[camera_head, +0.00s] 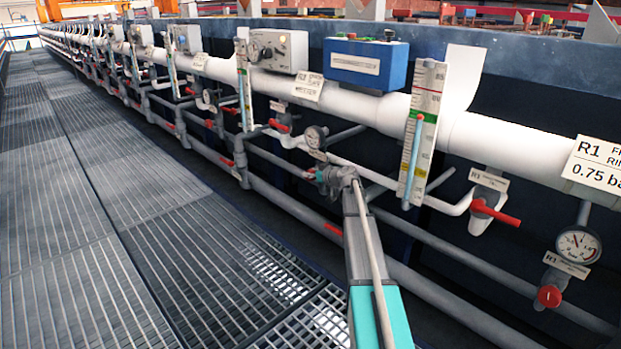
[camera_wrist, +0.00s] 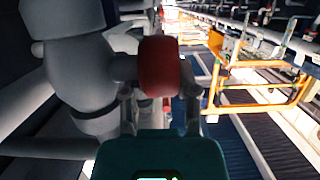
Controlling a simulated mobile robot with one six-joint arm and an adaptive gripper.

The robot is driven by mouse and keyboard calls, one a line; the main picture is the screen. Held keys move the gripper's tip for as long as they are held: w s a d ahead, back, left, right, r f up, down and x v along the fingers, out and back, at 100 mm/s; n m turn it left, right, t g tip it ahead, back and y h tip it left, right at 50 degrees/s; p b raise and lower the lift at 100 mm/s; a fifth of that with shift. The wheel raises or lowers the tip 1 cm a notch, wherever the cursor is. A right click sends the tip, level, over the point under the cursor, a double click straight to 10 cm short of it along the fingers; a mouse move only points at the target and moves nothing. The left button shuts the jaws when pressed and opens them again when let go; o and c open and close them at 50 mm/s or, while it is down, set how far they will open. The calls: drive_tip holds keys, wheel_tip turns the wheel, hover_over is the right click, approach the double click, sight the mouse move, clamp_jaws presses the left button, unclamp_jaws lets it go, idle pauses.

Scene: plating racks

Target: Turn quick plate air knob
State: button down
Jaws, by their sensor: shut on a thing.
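A red round knob (camera_wrist: 160,62) sits at the end of a grey valve body (camera_wrist: 85,75) in the wrist view. My gripper (camera_wrist: 159,103) is shut on this knob, with a finger on each side of it. In the head view my gripper (camera_head: 320,178) reaches the pipework below a small round pressure gauge (camera_head: 316,137), and the knob is mostly hidden there. The small tag under that gauge is too small to read. How far the knob is turned cannot be told.
A thermometer board (camera_head: 422,130) stands right of my gripper, near a red-handled valve (camera_head: 493,213). Another gauge (camera_head: 578,245) with a red knob (camera_head: 549,296) is at the far right. White and grey pipes run close around my gripper. The grated walkway (camera_head: 130,220) on the left is clear.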

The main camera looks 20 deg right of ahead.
drive_tip(key=shift+f+t+b, duration=0.2)
drive_tip(key=shift+t+b, duration=0.4)
drive_tip(key=shift+b, duration=0.25)
drive_tip(key=shift+r, duration=0.15)
drive_tip(key=shift+c, duration=1.8)
unclamp_jaws()
drive_tip(key=shift+r, duration=0.1)
drive_tip(key=shift+r+g+p, duration=0.15)
drive_tip(key=shift+g+p, duration=0.45)
drive_tip(key=shift+p, duration=0.85)
